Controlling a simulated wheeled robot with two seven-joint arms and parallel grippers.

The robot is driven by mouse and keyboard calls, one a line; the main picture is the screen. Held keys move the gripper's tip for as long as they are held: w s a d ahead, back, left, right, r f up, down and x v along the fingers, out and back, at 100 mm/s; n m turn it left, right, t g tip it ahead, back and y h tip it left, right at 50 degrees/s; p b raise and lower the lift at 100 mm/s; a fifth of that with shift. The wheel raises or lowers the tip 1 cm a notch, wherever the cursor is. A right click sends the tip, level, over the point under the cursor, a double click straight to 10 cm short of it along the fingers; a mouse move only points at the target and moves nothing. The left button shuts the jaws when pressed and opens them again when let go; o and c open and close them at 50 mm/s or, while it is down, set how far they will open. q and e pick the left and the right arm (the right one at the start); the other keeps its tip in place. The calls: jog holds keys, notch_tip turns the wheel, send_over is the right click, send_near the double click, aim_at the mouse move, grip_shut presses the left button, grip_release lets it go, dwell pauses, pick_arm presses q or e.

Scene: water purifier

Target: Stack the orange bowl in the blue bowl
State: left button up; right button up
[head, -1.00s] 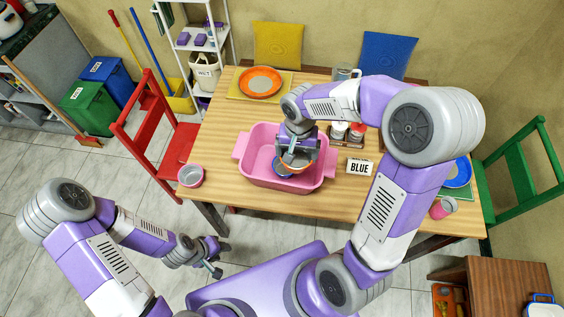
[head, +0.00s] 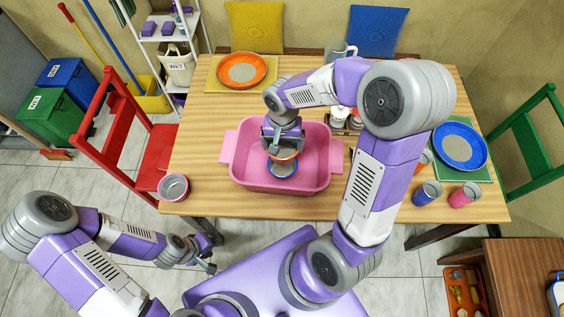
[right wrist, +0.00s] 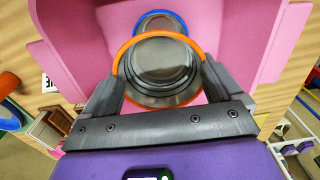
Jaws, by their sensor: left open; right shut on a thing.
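The orange bowl (head: 285,154) is held in my right gripper (head: 283,146), above the pink basin. In the right wrist view the orange bowl (right wrist: 160,70) has an orange rim and grey inside, with the gripper's fingers (right wrist: 160,95) on both sides of it. The blue bowl (head: 282,170) stands in the basin, just below and slightly toward the front of the orange one. Its blue rim (right wrist: 160,14) shows partly past the orange bowl in the wrist view; the rest is hidden. My left gripper (head: 208,255) is open and empty, off the table at the lower left.
The pink basin (head: 238,158) surrounds both bowls with raised walls. A pink bowl (head: 173,187) is at the table's left front. Cups (head: 427,193) and a blue plate (head: 459,145) are at right; an orange plate (head: 242,70) is at the back left.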

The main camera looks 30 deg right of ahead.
aim_at(282, 153)
notch_tip(282, 153, down, 7)
jog(key=shift+f+b, duration=0.15)
jog(key=shift+b, duration=0.75)
jog(key=shift+w+f+b, duration=0.1)
jog(key=shift+f+b, duration=0.25)
jog(key=shift+b, duration=0.05)
jog(key=o, duration=0.7)
jog(key=shift+o, duration=0.5)
jog(key=shift+r, duration=0.1)
